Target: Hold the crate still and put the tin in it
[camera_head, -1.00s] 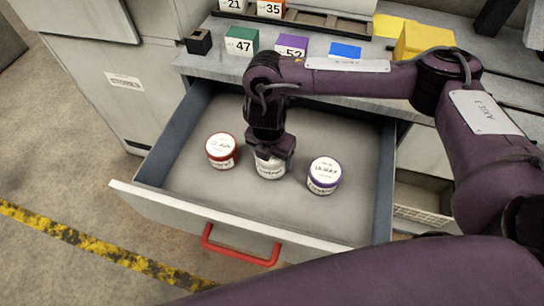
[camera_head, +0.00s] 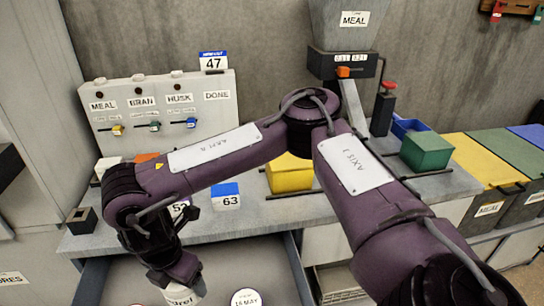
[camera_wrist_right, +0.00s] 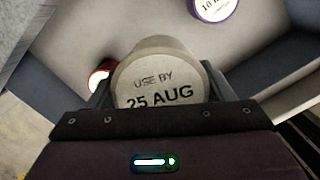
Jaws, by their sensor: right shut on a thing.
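My right gripper (camera_head: 182,280) is low at the left in the head view, its arm coming in from the right. It is shut on a pale tin (camera_head: 186,293), partly cut off by the bottom edge. In the right wrist view the tin (camera_wrist_right: 160,75) fills the middle between the fingers, its lid reading "USE BY 25 AUG". The tin appears above the open drawer (camera_head: 290,270). I cannot tell which container is the crate; a yellow block-shaped box (camera_head: 290,175) and a green box (camera_head: 427,152) stand on the counter. My left gripper is not in view.
Another tin (camera_head: 246,299) is in the drawer. The wrist view shows red-rimmed (camera_wrist_right: 98,80) and purple-rimmed (camera_wrist_right: 213,8) tins. A panel with small taps (camera_head: 165,100) and a hopper (camera_head: 343,40) stand behind. Lidded bins (camera_head: 485,165) are at the right.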

